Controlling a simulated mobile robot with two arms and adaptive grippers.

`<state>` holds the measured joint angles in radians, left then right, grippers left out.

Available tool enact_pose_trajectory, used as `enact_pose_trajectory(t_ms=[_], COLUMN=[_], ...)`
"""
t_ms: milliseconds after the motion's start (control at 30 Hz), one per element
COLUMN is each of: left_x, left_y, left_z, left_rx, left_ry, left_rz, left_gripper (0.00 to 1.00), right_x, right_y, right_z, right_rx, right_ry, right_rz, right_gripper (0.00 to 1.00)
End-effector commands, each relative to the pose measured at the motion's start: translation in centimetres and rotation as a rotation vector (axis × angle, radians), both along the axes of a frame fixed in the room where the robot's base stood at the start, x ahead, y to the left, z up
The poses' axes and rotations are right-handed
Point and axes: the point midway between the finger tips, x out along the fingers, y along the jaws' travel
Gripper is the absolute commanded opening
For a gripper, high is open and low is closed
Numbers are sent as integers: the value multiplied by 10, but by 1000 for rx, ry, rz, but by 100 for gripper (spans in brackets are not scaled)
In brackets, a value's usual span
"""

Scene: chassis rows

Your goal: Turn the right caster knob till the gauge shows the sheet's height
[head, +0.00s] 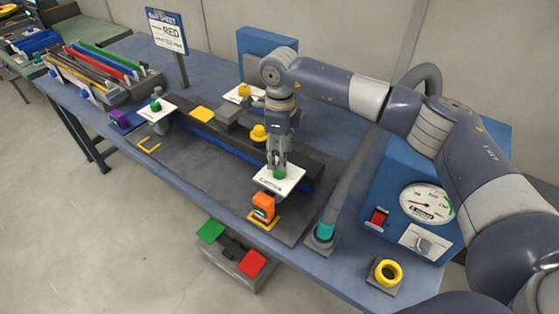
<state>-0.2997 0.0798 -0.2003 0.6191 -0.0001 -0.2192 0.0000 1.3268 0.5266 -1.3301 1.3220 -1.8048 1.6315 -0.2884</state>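The right caster knob (279,174) is green and stands on a white plate (283,185) at the near right end of the dark chassis. My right gripper (278,165) points down from above with its fingers close on both sides of this knob, partly hiding it. The gauge (426,203) is a round white dial on a blue box at the right; its needle points left, its numbers too small to read. The build sheet (167,30) stands on a post at the back and shows "RED"; its smaller text is unreadable. My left gripper is out of view.
Another green knob (156,106) sits on a white plate at the chassis's left end. Colored bars (105,62) fill a rack at back left.

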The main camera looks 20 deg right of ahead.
Motion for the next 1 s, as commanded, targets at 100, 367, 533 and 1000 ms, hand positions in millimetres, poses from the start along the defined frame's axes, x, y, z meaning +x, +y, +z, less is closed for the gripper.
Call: enact_pose_trajectory(t_ms=[100,367,533,1000], left_x=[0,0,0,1], left_y=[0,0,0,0], left_z=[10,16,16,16], left_rx=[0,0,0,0], left_ry=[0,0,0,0], left_rz=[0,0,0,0], left_gripper=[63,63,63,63], right_x=[-1,0,0,0], right_y=[1,1,1,1], right_z=[-20,-47,-51,-50], right_rx=[0,1,2,3], right_ry=[4,0,-1,-1], right_rz=[1,0,1,1], right_gripper=[51,51,51,7])
